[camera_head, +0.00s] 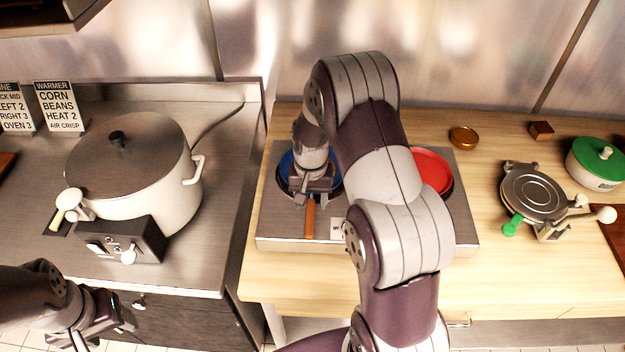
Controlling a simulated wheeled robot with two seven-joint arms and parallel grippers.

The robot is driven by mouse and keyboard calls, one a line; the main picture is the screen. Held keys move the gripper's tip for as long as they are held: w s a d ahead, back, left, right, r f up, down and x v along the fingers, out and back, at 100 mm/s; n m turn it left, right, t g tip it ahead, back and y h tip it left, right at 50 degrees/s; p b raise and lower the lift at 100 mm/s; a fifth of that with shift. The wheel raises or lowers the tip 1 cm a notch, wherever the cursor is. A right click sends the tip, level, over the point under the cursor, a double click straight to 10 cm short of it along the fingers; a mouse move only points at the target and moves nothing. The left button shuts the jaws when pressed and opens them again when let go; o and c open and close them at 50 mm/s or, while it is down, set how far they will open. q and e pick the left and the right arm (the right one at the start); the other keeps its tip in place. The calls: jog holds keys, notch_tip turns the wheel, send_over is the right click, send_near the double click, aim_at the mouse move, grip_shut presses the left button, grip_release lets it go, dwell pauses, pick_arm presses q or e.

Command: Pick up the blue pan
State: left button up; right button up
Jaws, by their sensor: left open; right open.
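The blue pan (286,164) sits on the left side of a steel burner plate (275,228), with its brown-orange handle (309,220) pointing toward me. My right arm reaches over the plate from the front. My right gripper (309,197) is open, at the near edge of the pan where the handle begins; I cannot tell whether it touches. The gripper and arm hide much of the pan. My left gripper (118,318) is open and empty at the lower left, in front of the steel counter and away from the pan.
A red pan (433,168) sits on the plate's right side, partly behind my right arm. A large lidded pot (150,195) stands left. A round press (535,190), green-lidded pot (598,163), copper lid (463,137) and small brown block (541,130) are right.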

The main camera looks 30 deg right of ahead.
grip_shut()
jog(key=shift+r, duration=0.1)
